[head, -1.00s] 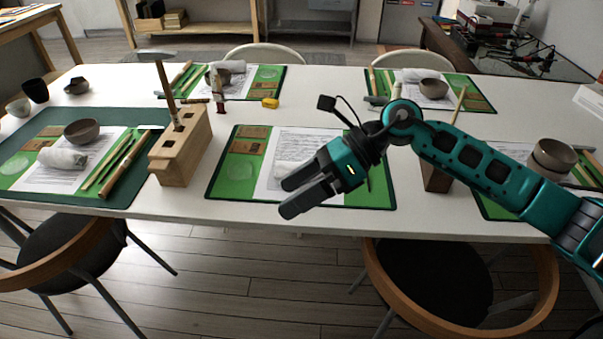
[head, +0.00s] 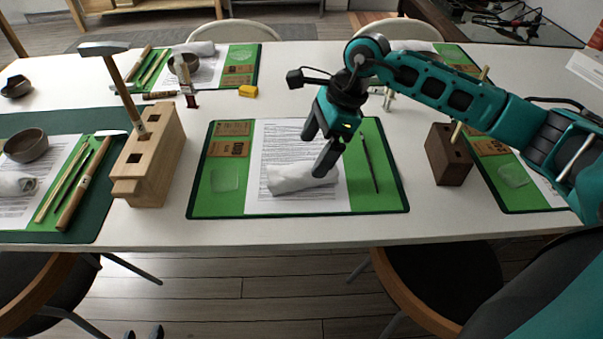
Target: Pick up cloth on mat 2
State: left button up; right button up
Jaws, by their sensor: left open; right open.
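A white rolled cloth (head: 288,181) lies on the printed paper sheet of the centre green mat (head: 212,203). No number shows on this mat, so I cannot tell by marking that it is mat 2. My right gripper (head: 313,156) reaches in from the right, pointing down over the paper, with its fingers apart and empty. Its nearer finger overlaps the right end of the cloth in the picture; I cannot tell whether it touches. My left gripper is not in view.
A wooden block (head: 151,160) holding a hammer (head: 124,92) stands left of the mat. A dark wooden block (head: 447,157) stands to the right, under my forearm. Other mats hold bowls and cloths, including a cloth (head: 15,184) at far left.

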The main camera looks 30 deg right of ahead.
aim_at(302, 167)
jog(key=x, duration=0.6)
jog(key=shift+w+a+f, duration=0.1)
jog(key=shift+w+a, duration=0.1)
jog(key=shift+w, duration=0.1)
jog(key=shift+c, duration=0.2)
jog(key=c, duration=1)
